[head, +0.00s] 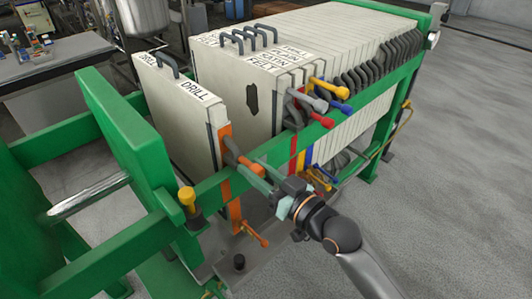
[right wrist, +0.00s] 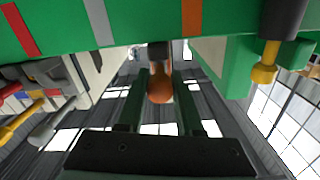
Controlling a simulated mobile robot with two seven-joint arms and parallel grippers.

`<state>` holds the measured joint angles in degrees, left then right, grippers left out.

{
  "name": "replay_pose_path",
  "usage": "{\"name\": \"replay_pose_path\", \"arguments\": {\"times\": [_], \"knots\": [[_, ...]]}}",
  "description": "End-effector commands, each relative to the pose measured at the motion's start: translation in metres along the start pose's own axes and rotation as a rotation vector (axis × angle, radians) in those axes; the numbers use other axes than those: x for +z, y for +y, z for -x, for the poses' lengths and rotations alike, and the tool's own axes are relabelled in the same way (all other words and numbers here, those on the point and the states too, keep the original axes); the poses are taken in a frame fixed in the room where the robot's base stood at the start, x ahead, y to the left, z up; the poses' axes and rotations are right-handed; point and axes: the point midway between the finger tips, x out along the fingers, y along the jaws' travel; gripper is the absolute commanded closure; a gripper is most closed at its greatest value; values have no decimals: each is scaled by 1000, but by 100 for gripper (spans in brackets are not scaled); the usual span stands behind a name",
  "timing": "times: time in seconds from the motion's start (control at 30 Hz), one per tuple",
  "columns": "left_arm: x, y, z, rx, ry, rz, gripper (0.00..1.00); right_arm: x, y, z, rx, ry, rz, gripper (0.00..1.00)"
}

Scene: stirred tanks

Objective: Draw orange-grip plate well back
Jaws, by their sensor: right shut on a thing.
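The orange-grip plate (head: 172,110), a pale filter plate lettered DRILL, stands upright on the green rails, apart from the plate stack. A wide gap lies between it and the stack (head: 300,50). Its orange grip (head: 240,158) sticks out over the near rail. My right gripper (head: 264,176) is shut on this grip from the near side. In the right wrist view, the round orange end of the grip (right wrist: 160,90) sits between the two dark green fingers. My left gripper is not in view.
A green end plate (head: 125,135) stands left of the orange-grip plate, with some space between. Grey, blue and red grips (head: 325,120) stick out from the stack at the right. A yellow-topped post (head: 187,200) stands by the near rail (head: 210,190). Grey floor lies open at right.

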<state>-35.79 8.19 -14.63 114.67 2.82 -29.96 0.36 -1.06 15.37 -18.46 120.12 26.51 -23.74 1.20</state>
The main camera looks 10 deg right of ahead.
Motion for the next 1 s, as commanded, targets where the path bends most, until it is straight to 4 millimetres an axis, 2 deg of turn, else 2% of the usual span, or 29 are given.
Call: {"name": "replay_pose_path", "arguments": {"times": [0.03,0.2,0.4,0.97,1.0], "knots": [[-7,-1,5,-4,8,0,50,-2,-9,0,-6,-3,-7,100],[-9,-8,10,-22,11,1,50,2,-26,0,-5,-3,-6,100],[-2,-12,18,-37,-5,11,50,6,-40,0,-4,-1,-4,100],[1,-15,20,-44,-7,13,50,9,-47,0,-3,1,-1,100],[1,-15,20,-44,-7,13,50,9,-47,0,-3,1,-1,64]]}}
